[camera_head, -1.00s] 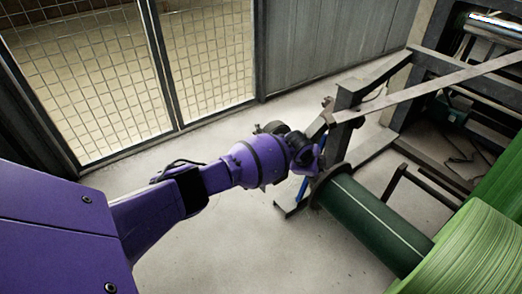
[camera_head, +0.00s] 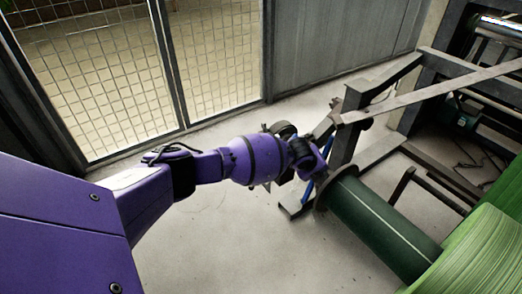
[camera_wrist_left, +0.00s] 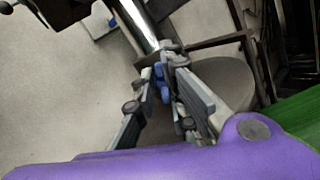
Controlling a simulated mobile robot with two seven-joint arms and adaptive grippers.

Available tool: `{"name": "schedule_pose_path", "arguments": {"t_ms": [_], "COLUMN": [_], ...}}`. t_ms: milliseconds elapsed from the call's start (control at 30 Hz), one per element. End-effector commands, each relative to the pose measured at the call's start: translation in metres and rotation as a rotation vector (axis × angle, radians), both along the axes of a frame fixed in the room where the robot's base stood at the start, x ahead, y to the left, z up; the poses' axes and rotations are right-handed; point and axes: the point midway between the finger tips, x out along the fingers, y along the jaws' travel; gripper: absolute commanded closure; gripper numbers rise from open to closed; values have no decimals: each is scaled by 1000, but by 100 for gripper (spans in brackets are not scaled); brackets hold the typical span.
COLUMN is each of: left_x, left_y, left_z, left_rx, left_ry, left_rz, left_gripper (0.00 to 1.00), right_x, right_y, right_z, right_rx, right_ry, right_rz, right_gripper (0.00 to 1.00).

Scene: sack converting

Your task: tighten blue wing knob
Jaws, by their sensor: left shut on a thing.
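The blue wing knob (camera_wrist_left: 162,82) shows in the left wrist view between the grey fingers of my left gripper (camera_wrist_left: 166,88), beside a shiny metal shaft (camera_wrist_left: 140,25). The fingers are shut on the knob and partly cover it. In the head view my left arm reaches in from the left, and its wrist is at the end of the dark green roller (camera_head: 380,225). There the wrist hides the knob and most of the fingers. My right gripper is in neither view.
A steel frame (camera_head: 348,125) stands just behind. Green sack material (camera_head: 470,250) lies at lower right. A mesh fence (camera_head: 95,80) is at the back; the floor in between is clear.

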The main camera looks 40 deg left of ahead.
Motion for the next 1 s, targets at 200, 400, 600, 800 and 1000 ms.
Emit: {"name": "schedule_pose_path", "arguments": {"t_ms": [200,400,600,800,1000], "left_x": [2,3,3,3,3], "left_y": [-1,-1,-2,-2,-2], "left_z": [1,2,2,2,2], "left_rx": [111,215,315,411,488], "left_ry": [-43,-80,-117,-152,-179], "left_rz": [-170,-326,-481,-627,-744], "left_gripper": [100,100,100,100,100], "right_x": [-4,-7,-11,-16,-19], "right_y": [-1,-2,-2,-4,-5], "right_z": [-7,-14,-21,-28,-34], "right_rx": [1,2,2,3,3], "right_ry": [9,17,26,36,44], "right_rz": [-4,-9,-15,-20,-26], "right_gripper": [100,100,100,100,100]}}
